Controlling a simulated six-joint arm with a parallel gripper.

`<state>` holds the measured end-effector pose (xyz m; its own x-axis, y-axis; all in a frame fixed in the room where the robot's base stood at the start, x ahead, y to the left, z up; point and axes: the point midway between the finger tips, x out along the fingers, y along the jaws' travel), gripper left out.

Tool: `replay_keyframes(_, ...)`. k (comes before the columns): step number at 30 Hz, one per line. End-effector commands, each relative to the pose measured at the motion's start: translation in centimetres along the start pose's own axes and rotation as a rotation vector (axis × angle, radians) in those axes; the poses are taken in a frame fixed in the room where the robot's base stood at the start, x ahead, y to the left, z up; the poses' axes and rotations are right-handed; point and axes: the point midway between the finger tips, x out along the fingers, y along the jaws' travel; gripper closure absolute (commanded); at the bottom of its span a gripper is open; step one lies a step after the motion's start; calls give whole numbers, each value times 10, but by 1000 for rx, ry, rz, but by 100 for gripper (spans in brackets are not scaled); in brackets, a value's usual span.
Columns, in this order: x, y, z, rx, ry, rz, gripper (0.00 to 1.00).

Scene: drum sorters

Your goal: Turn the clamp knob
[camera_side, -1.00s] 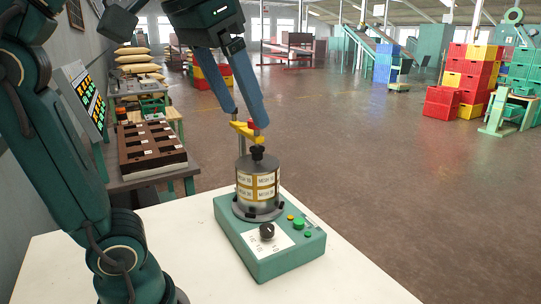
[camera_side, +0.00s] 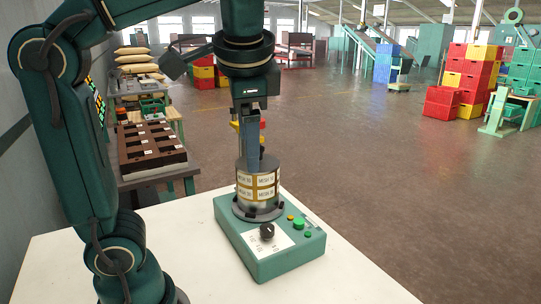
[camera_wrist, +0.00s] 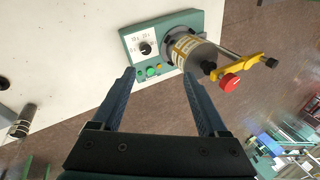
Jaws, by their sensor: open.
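The drum sorter's metal cylinder (camera_side: 262,190) with cream labels stands upright on a green base (camera_side: 283,255). In the side view, my gripper (camera_side: 254,165) points down and overlaps the cylinder's top, hiding the black knob and most of the yellow bar.
The base carries a black dial (camera_side: 267,231) and a green button (camera_side: 298,224). It stands on a white table (camera_side: 150,270). A brown compartment tray (camera_side: 150,160) is on a bench behind to the left. Coloured crates (camera_side: 468,75) stand far off at right.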

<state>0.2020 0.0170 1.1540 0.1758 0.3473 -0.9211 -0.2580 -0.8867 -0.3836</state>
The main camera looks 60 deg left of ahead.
Motion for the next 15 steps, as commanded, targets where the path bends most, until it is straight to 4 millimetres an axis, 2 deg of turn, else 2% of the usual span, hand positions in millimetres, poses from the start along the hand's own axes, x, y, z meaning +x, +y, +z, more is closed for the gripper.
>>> replay_keyframes(1, 27, -5, -3, 154, -116, -77, 24)
replay_keyframes(3, 55, -17, -6, 372, -256, -191, 24)
replay_keyframes(8, 100, -42, -22, 940, -564, -435, 24)
replay_keyframes(9, 105, -52, -27, 1047, -632, -490, 24)
replay_keyframes(12, 108, -79, -34, 1220, -782, -603, 24)
replay_keyframes(15, 99, -102, -38, 1289, -904, -683, 24)
